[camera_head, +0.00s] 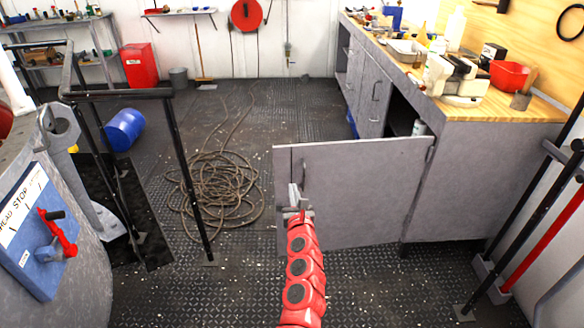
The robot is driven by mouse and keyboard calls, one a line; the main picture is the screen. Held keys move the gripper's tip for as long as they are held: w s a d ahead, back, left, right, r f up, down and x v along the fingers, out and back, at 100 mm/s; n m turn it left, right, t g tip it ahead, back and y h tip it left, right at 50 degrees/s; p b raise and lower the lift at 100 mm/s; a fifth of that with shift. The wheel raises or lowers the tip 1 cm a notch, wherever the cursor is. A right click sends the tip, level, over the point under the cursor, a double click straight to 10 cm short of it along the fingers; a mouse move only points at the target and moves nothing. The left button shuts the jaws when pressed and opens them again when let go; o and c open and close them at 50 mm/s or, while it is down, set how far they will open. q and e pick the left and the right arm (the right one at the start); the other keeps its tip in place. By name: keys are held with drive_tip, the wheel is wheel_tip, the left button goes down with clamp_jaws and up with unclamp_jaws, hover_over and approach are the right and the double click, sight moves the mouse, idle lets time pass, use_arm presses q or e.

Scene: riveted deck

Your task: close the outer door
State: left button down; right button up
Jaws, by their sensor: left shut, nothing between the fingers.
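The grey outer door (365,195) of the workbench cabinet stands wide open, hinged at its right edge to the cabinet. It swings out to the left across the floor. A bar handle (304,172) is near its free left edge. My left gripper (295,192), on the red arm, is shut and empty in front of the door, close to that edge and beside the handle. I cannot tell whether it touches the door. The cabinet opening (402,118) behind the door is dark and partly hidden. My right gripper is out of view.
A coil of rope (215,190) lies on the deck left of the door. Black railings (187,165) stand at left. A blue drum (125,129) lies further back.

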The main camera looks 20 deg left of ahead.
sight(286, 159)
use_arm(q)
drive_tip(key=b+x, duration=0.4)
drive_tip(key=x, duration=0.8)
drive_tip(key=shift+w+a, duration=0.15)
drive_tip(key=shift+a, duration=0.1)
drive_tip(key=shift+w+a+r+b, duration=0.1)
drive_tip(key=shift+w+a+b, duration=0.2)
drive_tip(key=shift+w, duration=0.1)
